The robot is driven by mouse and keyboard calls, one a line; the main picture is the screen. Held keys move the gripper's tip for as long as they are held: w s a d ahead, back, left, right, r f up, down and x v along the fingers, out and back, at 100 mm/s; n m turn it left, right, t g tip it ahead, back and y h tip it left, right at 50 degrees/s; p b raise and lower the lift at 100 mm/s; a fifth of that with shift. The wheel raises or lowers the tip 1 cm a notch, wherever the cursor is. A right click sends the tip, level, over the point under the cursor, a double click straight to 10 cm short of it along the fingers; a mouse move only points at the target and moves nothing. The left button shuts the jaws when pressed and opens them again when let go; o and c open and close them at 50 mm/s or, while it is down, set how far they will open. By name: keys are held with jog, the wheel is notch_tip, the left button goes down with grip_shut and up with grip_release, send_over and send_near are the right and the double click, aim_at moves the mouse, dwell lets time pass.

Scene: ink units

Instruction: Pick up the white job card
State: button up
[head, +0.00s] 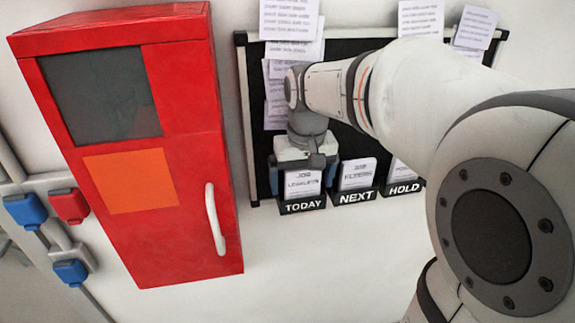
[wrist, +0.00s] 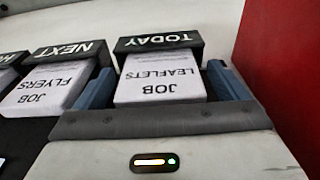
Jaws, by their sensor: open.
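A white job card reading "JOB LEAFLETS" (wrist: 160,82) stands in the black pocket marked TODAY (wrist: 158,41). The card also shows in the head view (head: 302,184), partly behind my gripper (head: 305,165). In the wrist view my gripper (wrist: 160,70) is open, with one blue finger on each side of this card. Whether the fingers touch the card's edges I cannot tell. A second white card, "JOB FLYERS" (wrist: 48,84), stands in the NEXT pocket (head: 355,197). A third white card (head: 402,172) is in the HOLD pocket (head: 402,189), its text mostly hidden by my arm.
The pockets sit along the bottom of a black board (head: 258,130) with printed sheets (head: 290,20) pinned above. A red cabinet (head: 185,150) with a white handle stands close to the left of the board. Blue and red plugs (head: 70,205) are further left. The wall below the pockets is clear.

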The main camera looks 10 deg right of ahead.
jog(key=shift+c, duration=0.5)
jog(key=c, duration=1)
jog(key=shift+o, duration=0.2)
